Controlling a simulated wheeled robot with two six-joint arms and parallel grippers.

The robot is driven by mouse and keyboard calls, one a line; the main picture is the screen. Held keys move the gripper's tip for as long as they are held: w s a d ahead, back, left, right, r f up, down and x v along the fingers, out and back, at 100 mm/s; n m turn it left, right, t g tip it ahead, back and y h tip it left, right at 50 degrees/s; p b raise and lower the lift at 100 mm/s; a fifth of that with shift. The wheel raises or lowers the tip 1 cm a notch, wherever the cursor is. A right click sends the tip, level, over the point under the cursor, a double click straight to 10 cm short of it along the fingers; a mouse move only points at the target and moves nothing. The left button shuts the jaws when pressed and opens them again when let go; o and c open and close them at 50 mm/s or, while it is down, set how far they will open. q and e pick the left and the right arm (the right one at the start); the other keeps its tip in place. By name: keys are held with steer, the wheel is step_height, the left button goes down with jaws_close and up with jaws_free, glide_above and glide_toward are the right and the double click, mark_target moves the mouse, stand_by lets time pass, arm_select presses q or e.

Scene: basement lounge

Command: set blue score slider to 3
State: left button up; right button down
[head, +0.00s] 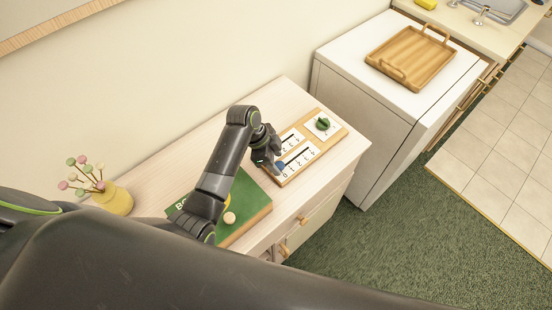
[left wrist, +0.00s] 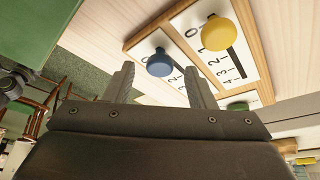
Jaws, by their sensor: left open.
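The wooden score board (head: 338,136) lies on the pale cabinet top, with two numbered white scales. The blue slider (left wrist: 160,63) is a round knob near the 0 end of its scale; in the head view a bit of blue (head: 280,165) shows beside my gripper. My left gripper (head: 270,160) is over the board's near end. In the left wrist view its open fingers (left wrist: 158,80) stand either side of the blue knob in the picture; I cannot tell contact. The yellow slider (left wrist: 217,33) is near the low end of the neighbouring scale. My right gripper is not in view.
A green knob (head: 322,124) sits on the board's far plate. A green box (head: 250,205) lies left of the board, beside a yellow vase (head: 115,199) with ball-topped sticks. A white appliance (head: 340,75) with a wooden tray (head: 428,62) stands to the right.

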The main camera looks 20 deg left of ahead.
arm_select(q)
steer(key=shift+d+f, duration=0.15)
steer(key=shift+f, duration=0.15)
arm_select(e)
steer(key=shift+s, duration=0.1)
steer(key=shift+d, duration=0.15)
